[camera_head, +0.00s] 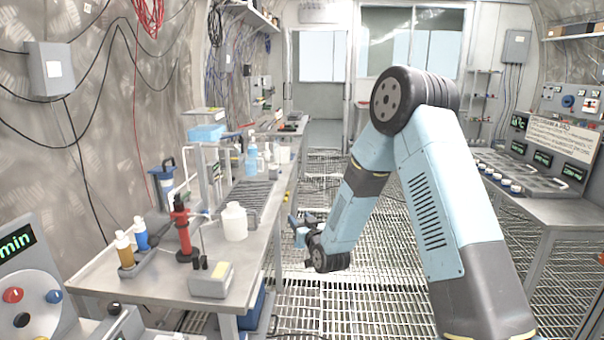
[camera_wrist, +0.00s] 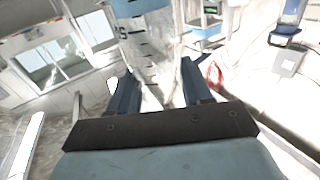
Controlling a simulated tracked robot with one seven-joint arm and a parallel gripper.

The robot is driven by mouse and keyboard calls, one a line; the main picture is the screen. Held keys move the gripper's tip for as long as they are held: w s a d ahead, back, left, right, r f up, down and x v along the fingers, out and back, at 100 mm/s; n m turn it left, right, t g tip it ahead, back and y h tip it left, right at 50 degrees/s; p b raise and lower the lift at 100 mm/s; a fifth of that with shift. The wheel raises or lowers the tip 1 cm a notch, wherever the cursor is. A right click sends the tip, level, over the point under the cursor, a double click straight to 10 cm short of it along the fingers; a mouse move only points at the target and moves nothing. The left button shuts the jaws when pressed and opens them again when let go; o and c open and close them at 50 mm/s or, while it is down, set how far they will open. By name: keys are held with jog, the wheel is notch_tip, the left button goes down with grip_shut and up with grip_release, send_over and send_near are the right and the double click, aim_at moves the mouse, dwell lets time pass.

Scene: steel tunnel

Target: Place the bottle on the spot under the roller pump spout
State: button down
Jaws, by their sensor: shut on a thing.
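In the wrist view, my gripper (camera_wrist: 158,85) is shut on a clear bottle (camera_wrist: 152,52) with dark graduation marks and a blue part at the picture's top edge. One blue finger stands on each side of it. In the head view, my gripper (camera_head: 299,232) is beyond the right edge of the left bench, above the grating; I cannot make out the held bottle clearly there. A roller pump (camera_head: 35,297) with a dial of red, blue and black rollers and a "min" display is cut off at the lower left. I cannot make out its spout or the spot under it.
The left bench (camera_head: 178,283) carries a white bottle (camera_head: 234,222), a red stand (camera_head: 183,228), amber (camera_head: 124,250) and blue (camera_head: 140,234) bottles, and a grey box (camera_head: 211,280). A console (camera_head: 560,203) stands at the right.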

jog(key=s+d+f+m+h, duration=0.1)
jog(key=d+f, duration=0.3)
jog(key=d, duration=0.4)
jog(key=s+d+f+m+t+h, duration=0.1)
jog(key=s+d+f+h, duration=0.1)
jog(key=d, duration=0.6)
jog(key=s+d+f+m+h, duration=0.1)
jog(key=d+f+m+h, duration=0.1)
jog(key=d+f+h, duration=0.2)
jog(key=d+f, duration=0.2)
jog(key=d, duration=0.2)
jog(key=shift+s+d+f, duration=0.25)
jog(key=shift+s+d, duration=0.05)
jog(key=shift+d, duration=0.05)
